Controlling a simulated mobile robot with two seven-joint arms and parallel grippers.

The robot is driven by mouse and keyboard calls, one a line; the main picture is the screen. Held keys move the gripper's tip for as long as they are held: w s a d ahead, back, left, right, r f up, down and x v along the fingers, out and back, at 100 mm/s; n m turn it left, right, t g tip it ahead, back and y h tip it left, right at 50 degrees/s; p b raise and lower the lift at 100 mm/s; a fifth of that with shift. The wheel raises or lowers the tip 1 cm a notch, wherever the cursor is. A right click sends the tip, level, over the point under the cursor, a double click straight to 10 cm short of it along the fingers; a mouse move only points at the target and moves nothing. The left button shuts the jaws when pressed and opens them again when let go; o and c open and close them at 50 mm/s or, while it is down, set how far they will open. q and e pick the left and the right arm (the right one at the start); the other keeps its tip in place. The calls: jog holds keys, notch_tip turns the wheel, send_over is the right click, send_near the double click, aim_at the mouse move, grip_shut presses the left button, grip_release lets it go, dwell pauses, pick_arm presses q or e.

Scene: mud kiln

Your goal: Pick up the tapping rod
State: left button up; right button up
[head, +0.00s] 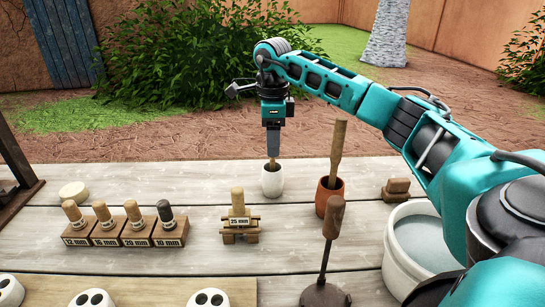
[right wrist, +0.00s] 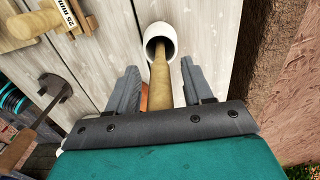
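A plain wooden rod (right wrist: 160,80), likely the tapping rod, stands in a small white cup (head: 272,181) on the table. Its upper part is hidden behind my right gripper (head: 272,158) in the head view; a short piece shows above the cup's rim. In the right wrist view the rod runs from the cup (right wrist: 160,32) up between the fingers of my right gripper (right wrist: 160,88). The fingers are apart, with a gap on both sides of the rod. My left gripper is out of view.
A terracotta cup (head: 328,198) with a taller wooden tool (head: 338,150) stands close on the right. Labelled blocks with plugs (head: 120,238), a 25 mm plug (head: 238,205), a wooden-handled iron tool (head: 333,220) and a white bucket (head: 395,265) stand nearer.

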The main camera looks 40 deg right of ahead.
grip_shut()
dwell(0.4)
